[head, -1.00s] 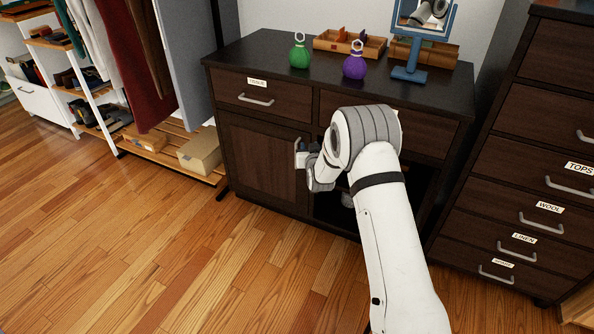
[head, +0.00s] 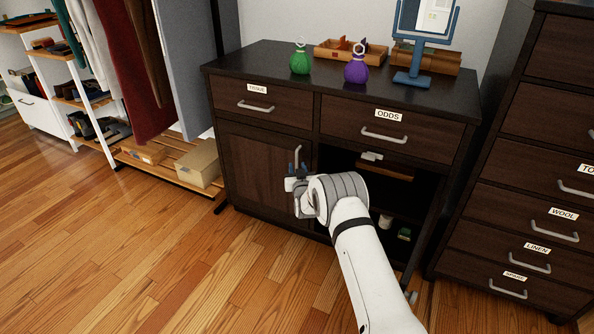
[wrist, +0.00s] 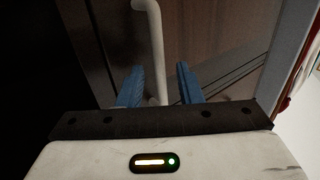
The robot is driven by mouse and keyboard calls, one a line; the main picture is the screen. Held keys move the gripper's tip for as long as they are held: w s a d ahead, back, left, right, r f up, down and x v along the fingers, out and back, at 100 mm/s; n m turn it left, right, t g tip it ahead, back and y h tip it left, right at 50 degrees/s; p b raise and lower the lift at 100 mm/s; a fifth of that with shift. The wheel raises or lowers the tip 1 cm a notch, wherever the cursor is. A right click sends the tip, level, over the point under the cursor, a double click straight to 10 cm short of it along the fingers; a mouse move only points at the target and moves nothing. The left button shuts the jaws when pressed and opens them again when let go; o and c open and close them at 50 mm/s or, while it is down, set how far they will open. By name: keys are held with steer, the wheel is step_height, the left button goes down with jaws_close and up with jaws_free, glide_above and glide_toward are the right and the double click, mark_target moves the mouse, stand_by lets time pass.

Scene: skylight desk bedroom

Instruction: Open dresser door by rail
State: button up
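The dark brown dresser (head: 265,60) has a left door (head: 254,170) that looks closed. Its upright grey rail handle (head: 298,156) is near the door's right edge. The rail also shows in the wrist view (wrist: 155,40), running down between my two blue fingers. My gripper (head: 297,170) is at the lower part of the rail in the head view. In the wrist view my gripper (wrist: 160,78) is open, with a visible gap on the right side of the rail; I cannot tell whether the left finger touches it.
The dresser's right compartment (head: 350,165) is open, with a white item (head: 385,221) and a green item (head: 404,234) inside. A labelled drawer unit (head: 510,195) stands at right. A low rack with a box (head: 198,163) is at left. The floor in front is clear.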

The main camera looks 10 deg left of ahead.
steer(key=shift+w, duration=0.35)
jaws_close()
steer(key=shift+a+r, duration=0.1)
stand_by(0.4)
